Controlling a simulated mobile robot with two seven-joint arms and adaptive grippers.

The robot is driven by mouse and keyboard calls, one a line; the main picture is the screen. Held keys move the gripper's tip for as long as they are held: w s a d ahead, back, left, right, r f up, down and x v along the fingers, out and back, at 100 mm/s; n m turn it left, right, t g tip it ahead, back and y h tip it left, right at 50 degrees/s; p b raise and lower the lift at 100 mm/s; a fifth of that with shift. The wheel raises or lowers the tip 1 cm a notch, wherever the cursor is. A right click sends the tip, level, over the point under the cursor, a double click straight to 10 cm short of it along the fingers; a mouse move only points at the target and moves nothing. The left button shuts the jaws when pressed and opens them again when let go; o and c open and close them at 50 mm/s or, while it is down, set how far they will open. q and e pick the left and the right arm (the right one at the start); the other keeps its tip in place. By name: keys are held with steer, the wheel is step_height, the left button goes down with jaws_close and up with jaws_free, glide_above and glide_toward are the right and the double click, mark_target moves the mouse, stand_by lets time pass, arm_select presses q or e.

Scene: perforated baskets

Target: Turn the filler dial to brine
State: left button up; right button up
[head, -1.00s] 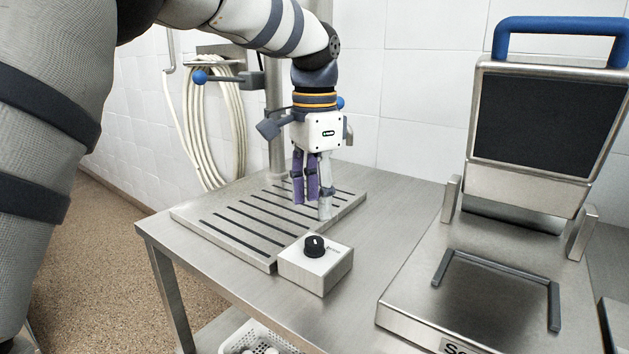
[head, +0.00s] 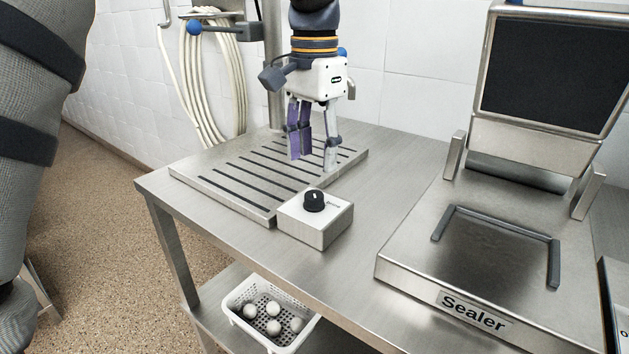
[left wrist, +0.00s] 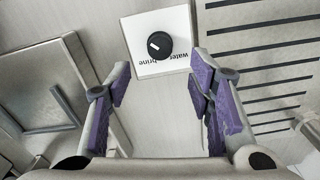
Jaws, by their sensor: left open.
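The filler dial (head: 314,201) is a black round knob with a white mark, on a small white and steel box (head: 313,226) on the steel table. In the left wrist view the dial (left wrist: 159,45) sits beside the printed words "water" and "brine". Its white mark is on the left of the knob there, away from the words. My left gripper (head: 315,150) points down above and behind the box, over the slotted drain plate. Its purple-padded fingers (left wrist: 161,82) are open and empty, apart from the dial. My right gripper is not in view.
The slotted drain plate (head: 230,190) adjoins the box. A sealer (head: 405,275) with a raised lid stands to the right. A perforated white basket (head: 236,301) holding several pale balls is on the lower shelf. A coiled hose (head: 222,85) hangs on the wall.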

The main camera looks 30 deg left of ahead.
mark_target(314, 194)
arm_select(q)
step_height(314, 194, down, 8)
steer(key=shift+s+r, duration=0.1)
steer(key=shift+r, duration=0.05)
